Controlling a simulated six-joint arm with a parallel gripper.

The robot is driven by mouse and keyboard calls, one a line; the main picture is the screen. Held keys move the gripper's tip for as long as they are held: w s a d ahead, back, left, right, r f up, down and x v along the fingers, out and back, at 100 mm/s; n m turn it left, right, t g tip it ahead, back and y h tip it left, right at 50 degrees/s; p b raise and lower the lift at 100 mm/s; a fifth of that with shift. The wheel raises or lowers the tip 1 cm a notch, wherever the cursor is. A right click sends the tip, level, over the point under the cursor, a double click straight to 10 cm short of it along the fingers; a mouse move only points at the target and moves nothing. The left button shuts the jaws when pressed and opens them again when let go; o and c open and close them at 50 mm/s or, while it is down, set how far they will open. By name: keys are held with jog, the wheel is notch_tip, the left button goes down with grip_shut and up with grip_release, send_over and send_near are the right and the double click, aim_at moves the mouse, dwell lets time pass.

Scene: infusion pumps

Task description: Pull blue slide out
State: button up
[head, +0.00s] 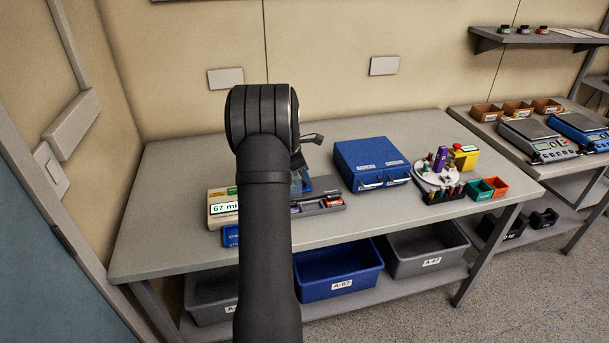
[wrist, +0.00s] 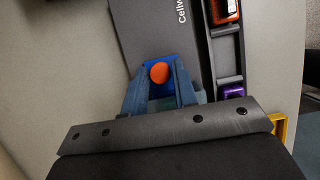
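In the wrist view the blue slide (wrist: 153,66) with a round orange knob (wrist: 159,72) sits at the near end of a dark grey device (wrist: 155,28), whose label is partly cut off. My gripper (wrist: 162,75) has its two blue-grey fingers on either side of the slide and knob. The fingers stand apart. Whether they press on the slide or only flank it is unclear. In the head view my black arm hides most of the slide and the gripper. The grey device (head: 325,204) shows just right of the arm.
Red and purple items (wrist: 232,92) lie in the tray beside the device. Left of my arm is a pump with a display (head: 223,208). A blue case (head: 371,163) and a round carousel (head: 437,172) stand to the right. The table's left end is clear.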

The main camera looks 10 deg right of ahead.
grip_shut()
jog(key=d, duration=0.7)
jog(key=shift+d, duration=0.4)
jog(key=shift+o, duration=2.3)
grip_release()
jog(key=shift+a+r, duration=0.1)
jog(key=v, duration=1.7)
jog(key=x, duration=1.7)
